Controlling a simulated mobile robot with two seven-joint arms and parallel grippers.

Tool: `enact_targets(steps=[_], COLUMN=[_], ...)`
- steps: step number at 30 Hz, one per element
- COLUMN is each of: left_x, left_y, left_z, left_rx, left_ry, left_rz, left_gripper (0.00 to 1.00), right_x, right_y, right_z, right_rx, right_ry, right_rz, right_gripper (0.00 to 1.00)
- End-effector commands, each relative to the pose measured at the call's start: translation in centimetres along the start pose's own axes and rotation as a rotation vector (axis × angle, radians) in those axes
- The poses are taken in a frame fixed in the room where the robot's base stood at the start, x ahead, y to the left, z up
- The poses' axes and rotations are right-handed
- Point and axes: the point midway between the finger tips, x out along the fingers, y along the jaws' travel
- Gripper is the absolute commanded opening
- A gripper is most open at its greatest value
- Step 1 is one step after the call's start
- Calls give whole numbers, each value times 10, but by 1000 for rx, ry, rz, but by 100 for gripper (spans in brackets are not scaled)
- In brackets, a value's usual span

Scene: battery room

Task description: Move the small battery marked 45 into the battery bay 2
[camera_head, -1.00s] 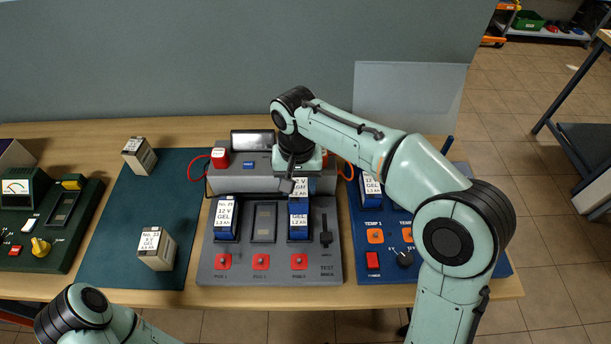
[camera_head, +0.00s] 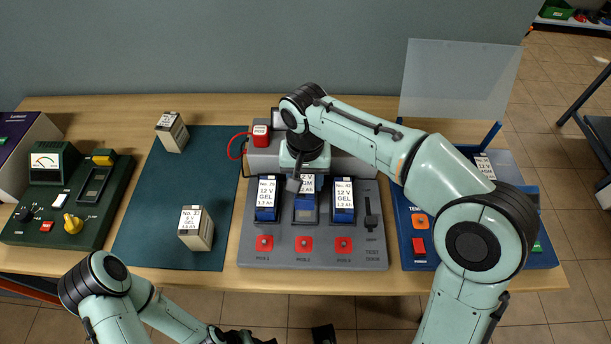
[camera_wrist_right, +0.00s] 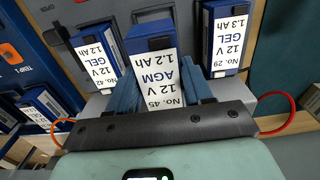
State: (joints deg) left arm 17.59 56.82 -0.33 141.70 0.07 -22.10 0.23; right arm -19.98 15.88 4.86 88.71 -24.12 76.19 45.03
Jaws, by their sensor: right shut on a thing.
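The blue battery marked No. 45 (camera_wrist_right: 157,78), with a white AGM label, is between the fingers of my right gripper (camera_wrist_right: 160,100). In the head view, my right gripper (camera_head: 296,182) holds this battery (camera_head: 306,207) upright at the middle bay of the grey test bench (camera_head: 262,258). The button below that bay reads as position 2. In the wrist view the battery's top stands nearer the camera than its neighbours; I cannot tell whether it touches the bay floor. My left arm (camera_head: 105,275) is at the lower left; its gripper (camera_head: 240,338) is cut off.
Blue battery No. 29 (camera_head: 266,200) fills the left bay and No. 42 (camera_head: 343,200) the right bay, close on both sides. Two beige batteries (camera_head: 195,228) (camera_head: 172,132) stand on the green mat (camera_head: 150,215). A red cable (camera_head: 236,143) loops at the bench's back left.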

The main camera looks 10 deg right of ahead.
Motion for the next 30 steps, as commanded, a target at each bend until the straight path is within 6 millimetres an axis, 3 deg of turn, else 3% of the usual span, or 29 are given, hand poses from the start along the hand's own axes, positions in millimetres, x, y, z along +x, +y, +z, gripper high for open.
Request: enact_targets(steps=[15,30], left_x=[41,42], left_y=[-16,-16], left_z=[4,4], left_rx=[-6,-6], left_ry=[-15,-15], left_rz=[-5,-5], left_gripper=[43,43], right_x=[47,49], right_y=[0,0], right_z=[0,-1], right_rx=[0,0], right_ry=[2,2], right_rz=[-2,-2], right_gripper=[0,0])
